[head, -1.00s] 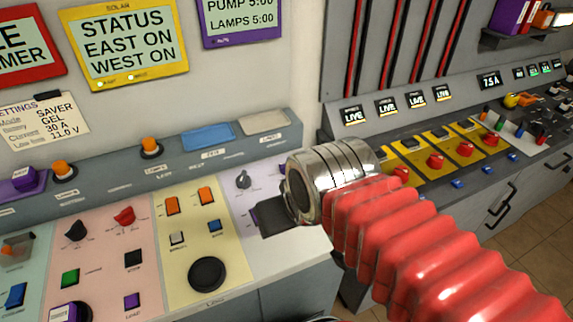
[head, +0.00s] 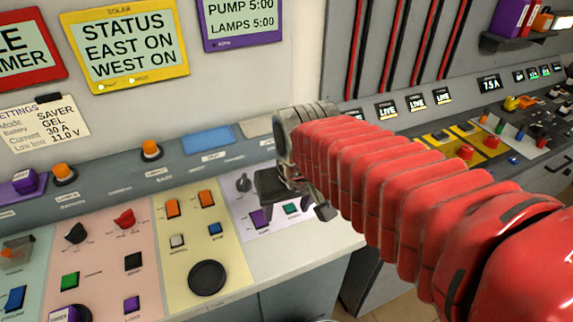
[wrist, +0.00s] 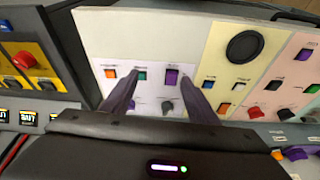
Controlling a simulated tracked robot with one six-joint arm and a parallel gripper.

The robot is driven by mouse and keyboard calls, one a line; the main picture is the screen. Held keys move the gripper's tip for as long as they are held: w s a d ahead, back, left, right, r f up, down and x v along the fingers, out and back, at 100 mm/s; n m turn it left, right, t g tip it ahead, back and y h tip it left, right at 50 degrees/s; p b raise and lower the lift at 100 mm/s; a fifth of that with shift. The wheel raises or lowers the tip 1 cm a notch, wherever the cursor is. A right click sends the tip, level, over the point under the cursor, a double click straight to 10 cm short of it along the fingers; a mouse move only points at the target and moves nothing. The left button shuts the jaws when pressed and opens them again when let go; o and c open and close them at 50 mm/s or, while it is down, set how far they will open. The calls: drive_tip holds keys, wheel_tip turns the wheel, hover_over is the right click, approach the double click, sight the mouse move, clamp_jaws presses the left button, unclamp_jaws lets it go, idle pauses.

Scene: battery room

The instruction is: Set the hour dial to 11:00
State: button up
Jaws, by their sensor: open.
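A small grey knob (head: 243,182) on the pale lavender panel (head: 300,235) looks like a dial; it also shows in the wrist view (wrist: 168,107) between my fingers. Its label is too small to read, so I cannot tell if it is the hour dial. The purple-framed display (head: 241,20) reads PUMP 5:00 and LAMPS 5:00. My gripper (head: 298,200) is open and empty above this panel, to the right of the knob, its fingers pointing down at the panel. In the wrist view its dark fingers (wrist: 160,78) stand apart. My gripper hides part of the panel.
A purple switch (head: 260,218) and a green button (head: 291,209) lie close to my gripper. A raised ledge (head: 110,190) with an orange button (head: 151,150) runs behind.

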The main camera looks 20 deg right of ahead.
drive_tip(key=w+d+m+g, duration=0.1)
drive_tip(key=w+d+m, duration=0.2)
drive_tip(key=w+m, duration=0.2)
drive_tip(key=w+d+r+m+g, duration=0.1)
drive_tip(key=w+d+m, duration=0.3)
drive_tip(key=w, duration=0.7)
drive_tip(key=w+d+m+g, duration=0.1)
drive_tip(key=w+d+m, duration=0.2)
drive_tip(key=w+m, duration=0.2)
drive_tip(key=shift+w+d+r+m+g, duration=0.3)
drive_tip(key=shift+w+d+r+m, duration=0.1)
drive_tip(key=shift+w, duration=1.05)
drive_tip(key=shift+f, duration=0.1)
wheel_tip(320, 180, down, 14)
drive_tip(key=shift+r, duration=0.1)
drive_tip(key=shift+c, duration=0.5)
drive_tip(key=c, duration=0.9)
